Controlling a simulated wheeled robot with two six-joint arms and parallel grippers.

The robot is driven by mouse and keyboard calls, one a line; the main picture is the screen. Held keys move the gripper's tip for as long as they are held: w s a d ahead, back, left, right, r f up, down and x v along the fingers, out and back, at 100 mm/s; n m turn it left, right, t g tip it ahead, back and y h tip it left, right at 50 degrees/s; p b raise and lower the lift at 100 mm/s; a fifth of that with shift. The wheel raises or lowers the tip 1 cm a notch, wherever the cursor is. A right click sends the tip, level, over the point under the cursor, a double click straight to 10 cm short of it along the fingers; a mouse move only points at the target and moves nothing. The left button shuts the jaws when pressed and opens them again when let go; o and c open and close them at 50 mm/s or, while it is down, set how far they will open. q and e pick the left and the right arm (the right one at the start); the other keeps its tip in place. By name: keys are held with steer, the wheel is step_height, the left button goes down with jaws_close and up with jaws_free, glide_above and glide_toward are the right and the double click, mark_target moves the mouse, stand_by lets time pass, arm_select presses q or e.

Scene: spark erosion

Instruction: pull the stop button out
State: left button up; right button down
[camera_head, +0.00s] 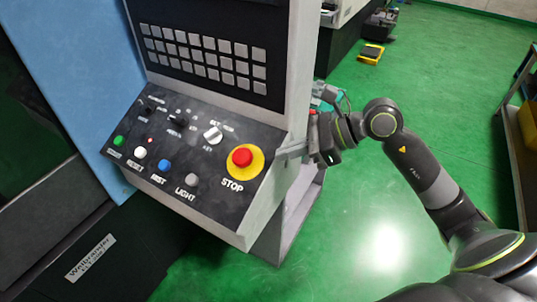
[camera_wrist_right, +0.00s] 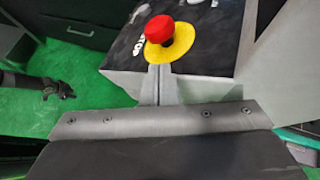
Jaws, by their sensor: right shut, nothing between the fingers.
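The stop button (camera_head: 242,157) is a red mushroom head on a round yellow plate, at the right end of the sloped control panel, with STOP printed below it. It also shows in the right wrist view (camera_wrist_right: 159,29), standing up from its yellow plate (camera_wrist_right: 178,45). My right gripper (camera_head: 284,155) comes in from the right at the panel's right edge. Its fingers are shut and empty, pointing towards the button. In the right wrist view the closed fingers (camera_wrist_right: 158,80) end just below the yellow plate; I cannot tell whether they touch it. My left gripper is not clearly in view.
A keypad (camera_head: 205,60) stands above. Green floor is open to the right, with a cart (camera_head: 515,150) at the far right.

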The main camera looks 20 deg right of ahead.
mark_target(268, 167)
steer(key=shift+p+x, duration=0.85)
steer(key=shift+x, duration=1.7)
steer(key=shift+a+r+b, duration=0.4)
steer(key=shift+r+b, duration=0.05)
steer(key=shift+r, duration=0.15)
steer(key=shift+s+r, duration=0.1)
steer(key=shift+r, duration=0.3)
